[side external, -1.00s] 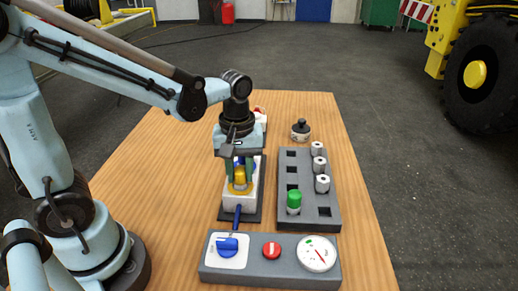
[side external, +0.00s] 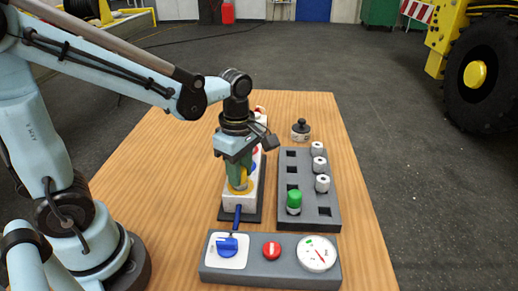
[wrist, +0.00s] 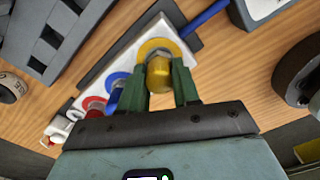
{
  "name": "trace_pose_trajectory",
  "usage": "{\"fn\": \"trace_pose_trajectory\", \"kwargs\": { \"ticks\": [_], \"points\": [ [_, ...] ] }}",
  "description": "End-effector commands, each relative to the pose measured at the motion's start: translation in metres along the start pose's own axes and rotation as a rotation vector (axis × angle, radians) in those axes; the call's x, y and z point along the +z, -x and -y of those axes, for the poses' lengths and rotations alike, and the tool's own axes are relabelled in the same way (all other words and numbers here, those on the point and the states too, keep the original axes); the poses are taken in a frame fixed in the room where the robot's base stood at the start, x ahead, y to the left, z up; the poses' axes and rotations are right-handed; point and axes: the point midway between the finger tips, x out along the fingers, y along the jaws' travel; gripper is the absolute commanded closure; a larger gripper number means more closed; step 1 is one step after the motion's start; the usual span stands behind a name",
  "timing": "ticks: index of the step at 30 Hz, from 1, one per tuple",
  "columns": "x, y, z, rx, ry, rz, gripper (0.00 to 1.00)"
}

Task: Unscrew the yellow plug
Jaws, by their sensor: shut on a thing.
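The yellow plug (wrist: 159,75) sits upright in a yellow ring at the near end of the white block, with my gripper's green fingers on both sides of it. In the side view, the yellow ring (side external: 240,186) shows below my gripper (side external: 238,172), and the fingers largely hide the plug. My gripper (wrist: 160,85) is shut on the yellow plug from above. The white block (side external: 238,204) stands on a dark base plate. A blue ring (wrist: 116,80) and a red ring (wrist: 94,104) with their fittings sit farther along the block.
A grey rack (side external: 310,220) to the right holds a green-capped plug (side external: 294,200) and several white-grey pieces. A grey panel (side external: 255,280) in front carries a blue knob (side external: 228,246), a red button (side external: 271,251) and a gauge (side external: 317,254). A black-handled item (side external: 301,129) stands behind the rack.

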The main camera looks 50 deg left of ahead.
Motion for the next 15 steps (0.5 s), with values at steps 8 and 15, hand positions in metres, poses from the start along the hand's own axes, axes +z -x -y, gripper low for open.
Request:
{"fn": "trace_pose_trajectory", "kwargs": {
  "ticks": [8,15],
  "points": [
    [0.0000,0.0003,-0.0001,0.000,0.135,0.000,1.00],
    [0.0000,0.0009,0.0000,0.000,0.436,0.000,1.00]
  ]
}}
